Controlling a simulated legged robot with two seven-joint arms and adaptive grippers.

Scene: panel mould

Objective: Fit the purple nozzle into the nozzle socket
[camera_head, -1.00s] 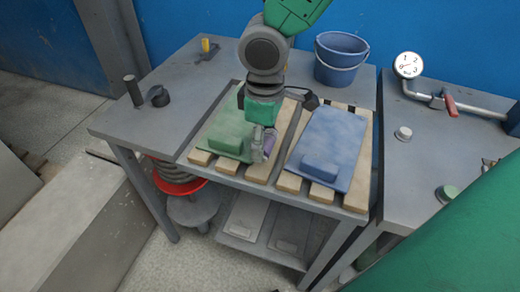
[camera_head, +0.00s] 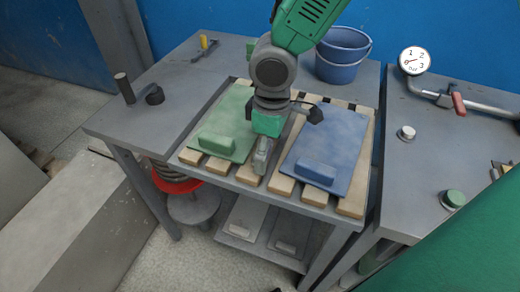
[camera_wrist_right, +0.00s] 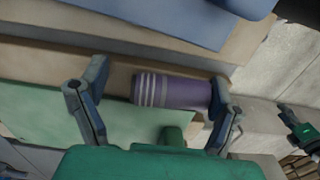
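The purple nozzle (camera_wrist_right: 185,93), a short cylinder with pale stripes at its left end, lies on its side in the right wrist view, over the wooden slats between the green and blue panels. My right gripper (camera_wrist_right: 158,78) is open, with one finger left of the nozzle and the other at its right end. Contact cannot be told. In the head view my right gripper (camera_head: 261,160) points down between the panels and hides the nozzle. I cannot pick out the nozzle socket in either view.
The green panel (camera_head: 228,120) and blue panel (camera_head: 330,135) lie on slats on the grey table (camera_head: 180,85). A blue bucket (camera_head: 343,60) stands behind. A gauge (camera_head: 414,60) and a pipe with a red lever (camera_head: 458,103) are at the right. The table's left side has free room.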

